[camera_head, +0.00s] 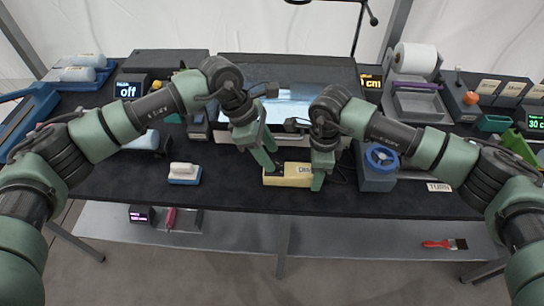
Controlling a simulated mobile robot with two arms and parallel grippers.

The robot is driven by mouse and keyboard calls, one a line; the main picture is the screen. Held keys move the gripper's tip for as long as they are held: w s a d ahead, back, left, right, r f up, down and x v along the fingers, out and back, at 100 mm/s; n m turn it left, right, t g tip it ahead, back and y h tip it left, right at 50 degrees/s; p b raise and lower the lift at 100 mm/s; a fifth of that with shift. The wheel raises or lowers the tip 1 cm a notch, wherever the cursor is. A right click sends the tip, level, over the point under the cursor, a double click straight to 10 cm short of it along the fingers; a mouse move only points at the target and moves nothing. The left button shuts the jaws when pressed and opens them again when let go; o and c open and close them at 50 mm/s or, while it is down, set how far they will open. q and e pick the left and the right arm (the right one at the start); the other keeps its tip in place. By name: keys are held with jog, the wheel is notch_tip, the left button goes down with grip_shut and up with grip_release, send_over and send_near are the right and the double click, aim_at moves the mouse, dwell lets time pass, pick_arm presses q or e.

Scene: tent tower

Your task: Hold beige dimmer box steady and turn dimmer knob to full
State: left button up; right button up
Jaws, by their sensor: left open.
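The beige dimmer box (287,180) lies near the front edge of the dark table, with a partly covered "DIM" label on top. My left gripper (268,166) is open and points down over the left part of the box. The dimmer knob cannot be made out; the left fingers cover that part of the box. My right gripper (318,180) points down at the right end of the box, overlapping it in the picture. Whether its fingers touch or grip the box cannot be told.
A white-topped blue block (185,173) lies left of the box. A blue-grey unit with a blue wheel (381,157) stands close to the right gripper. A lit screen (292,105) is behind. A lower shelf (340,238) holds a red-handled brush (444,244).

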pick_arm(q)
jog(key=v, duration=0.9)
jog(key=shift+a+r, duration=0.15)
jog(key=shift+r, duration=0.2)
pick_arm(e)
jog(key=o, duration=1.6)
jog(key=shift+c, duration=0.2)
jog(key=shift+r, duration=0.1)
